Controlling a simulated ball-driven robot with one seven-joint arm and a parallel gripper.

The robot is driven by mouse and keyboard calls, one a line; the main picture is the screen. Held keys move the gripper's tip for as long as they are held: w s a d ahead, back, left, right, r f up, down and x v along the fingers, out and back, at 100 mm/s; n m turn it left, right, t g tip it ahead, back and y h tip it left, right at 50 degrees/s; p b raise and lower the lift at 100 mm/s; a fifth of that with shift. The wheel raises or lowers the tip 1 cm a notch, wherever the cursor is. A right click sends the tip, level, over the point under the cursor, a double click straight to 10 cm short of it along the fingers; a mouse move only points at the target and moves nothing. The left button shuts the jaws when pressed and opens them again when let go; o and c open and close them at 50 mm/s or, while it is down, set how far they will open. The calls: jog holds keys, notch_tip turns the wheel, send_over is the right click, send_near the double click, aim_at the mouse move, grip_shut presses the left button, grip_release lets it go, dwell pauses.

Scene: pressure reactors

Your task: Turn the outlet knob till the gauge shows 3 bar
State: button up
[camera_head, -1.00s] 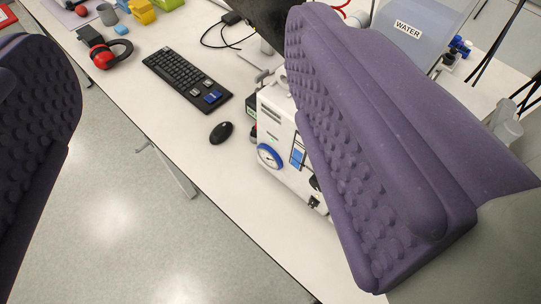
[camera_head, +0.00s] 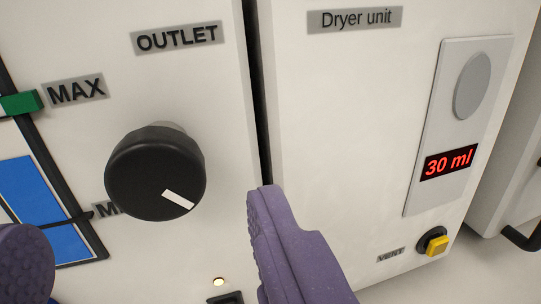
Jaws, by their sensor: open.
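The outlet knob (camera_head: 150,165) is a round black knob with a white pointer mark towards its lower right. It sits on a white panel under an OUTLET label (camera_head: 178,37). My gripper (camera_head: 150,240) is open, with one purple finger at the lower left corner and the other right of and below the knob. The pressure gauge is out of view.
A blue level column (camera_head: 38,205) with MAX and MIN labels and a green marker (camera_head: 20,103) is left of the knob. At right, across a dark gap, stands the dryer unit (camera_head: 330,110) with a red 30 ml display (camera_head: 447,162) and yellow vent knob (camera_head: 437,246).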

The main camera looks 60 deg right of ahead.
aim_at(152, 183)
jog(key=b+x, duration=0.1)
jog(key=x, duration=0.5)
jog(key=shift+c, duration=0.3)
jog(key=c, duration=1)
jog(key=shift+a+r+n+p, duration=0.1)
jog(key=shift+r+n+p, duration=0.1)
jog(key=shift+n+p, duration=0.8)
jog(key=shift+p, duration=0.35)
jog(key=shift+f+n, duration=0.15)
jog(key=shift+n, duration=0.35)
